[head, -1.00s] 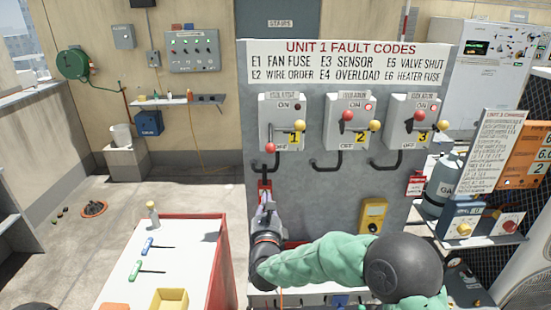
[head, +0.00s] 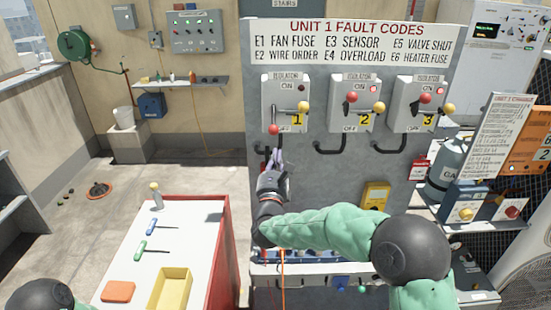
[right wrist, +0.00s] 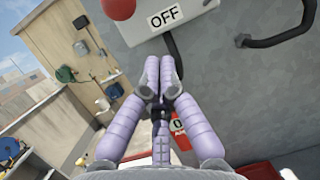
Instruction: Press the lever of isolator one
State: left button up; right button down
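Isolator one (head: 285,92) is the leftmost grey box on the panel, marked with a yellow 1. Its lever points down, with the red knob (head: 273,129) beside the OFF label; the lamp above is dark. A yellow knob (head: 303,106) sticks out at its right. My right gripper (head: 276,155) is just below the red knob, apart from it, fingers pointing up. In the right wrist view the gripper (right wrist: 160,62) has its fingers together with nothing between them; the red knob (right wrist: 118,8) is cut off at the top, beside the OFF label. My left gripper is out of view.
Isolators two (head: 356,100) and three (head: 422,103) have red knobs higher and lit red lamps. Black conduits bend out below the boxes. A yellow meter (head: 375,196) hangs lower right. A white-topped bench (head: 190,235) with tools stands at left.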

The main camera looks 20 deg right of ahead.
jog(key=w+r, duration=0.2)
jog(key=w+d+r, duration=0.1)
jog(key=w+r, duration=0.1)
jog(key=shift+d+p, duration=0.15)
jog(key=shift+p, duration=0.15)
jog(key=shift+s+r, duration=0.1)
jog(key=shift+s, duration=0.3)
jog(key=shift+a, duration=0.2)
jog(key=shift+r, duration=0.1)
jog(key=shift+s+a+r+g+y+p, duration=0.15)
jog(key=shift+s+r+g+y+p, duration=0.15)
jog(key=shift+s+r+g+p, duration=0.45)
jog(key=r+g+p, duration=0.1)
jog(key=p, duration=0.2)
jog(key=s+r+g+y+p, duration=0.1)
jog(key=r+g+p, duration=0.1)
jog(key=p, duration=0.1)
jog(key=shift+s+a+n+p, duration=0.1)
jog(key=shift+a+n+p, duration=0.1)
jog(key=shift+n+p, duration=0.15)
notch_tip(320, 180, up, 7)
jog(key=g+y+p, duration=0.2)
jog(key=g+p, duration=0.3)
jog(key=p, duration=1.4)
send_over(277, 127)
jog(key=s, duration=0.2)
jog(key=shift+a+r, duration=0.15)
jog(key=shift+a, duration=0.2)
